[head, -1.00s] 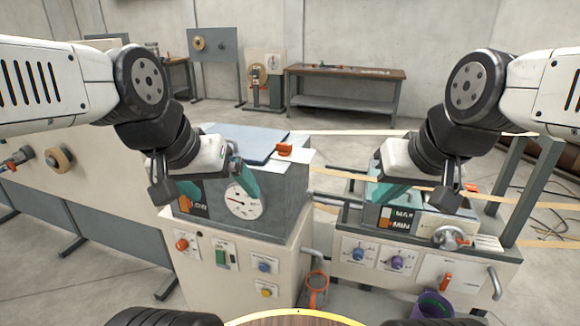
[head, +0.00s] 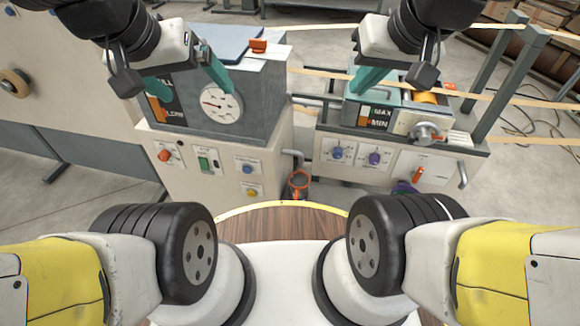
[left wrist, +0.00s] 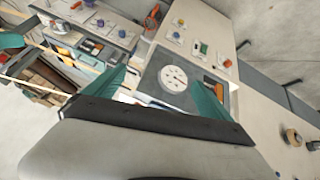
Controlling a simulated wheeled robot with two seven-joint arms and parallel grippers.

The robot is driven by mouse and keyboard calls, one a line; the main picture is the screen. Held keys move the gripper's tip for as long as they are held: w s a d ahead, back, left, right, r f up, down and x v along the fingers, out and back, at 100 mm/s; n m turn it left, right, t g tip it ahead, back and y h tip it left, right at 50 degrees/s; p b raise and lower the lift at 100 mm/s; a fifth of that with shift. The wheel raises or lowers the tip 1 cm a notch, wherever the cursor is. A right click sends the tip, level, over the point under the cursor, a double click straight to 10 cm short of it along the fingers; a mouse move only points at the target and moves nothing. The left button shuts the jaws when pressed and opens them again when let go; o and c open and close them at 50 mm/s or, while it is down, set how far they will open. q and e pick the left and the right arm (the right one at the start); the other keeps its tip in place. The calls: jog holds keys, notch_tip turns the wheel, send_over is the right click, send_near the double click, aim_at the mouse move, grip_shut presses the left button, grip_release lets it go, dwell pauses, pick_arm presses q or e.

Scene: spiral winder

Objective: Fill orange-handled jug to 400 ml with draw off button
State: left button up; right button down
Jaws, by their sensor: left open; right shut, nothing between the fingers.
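The orange-handled jug (head: 298,184) stands low beside the left cabinet, under a grey bent spout (head: 293,155). Its orange rim shows, but its fill level cannot be read. It also shows in the left wrist view (left wrist: 152,18). On the cabinet front are a blue button (head: 248,168), a yellow button (head: 252,192), a green switch (head: 204,162) and a red knob (head: 165,155); their labels are too small to read. My left gripper (head: 186,82) is open and empty in front of the gauge box. My right gripper (head: 366,80) is shut and empty over the right machine.
A round dial gauge (head: 222,105) sits on the grey tank. The right machine has blue and purple knobs, a red-handled lever (head: 418,173) and a purple container (head: 403,187) below. Stretched strips run across behind. A wooden round top (head: 285,220) lies in front of me.

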dwell(0.3)
pick_arm(q)
grip_shut()
dwell(0.3)
dwell(1.2)
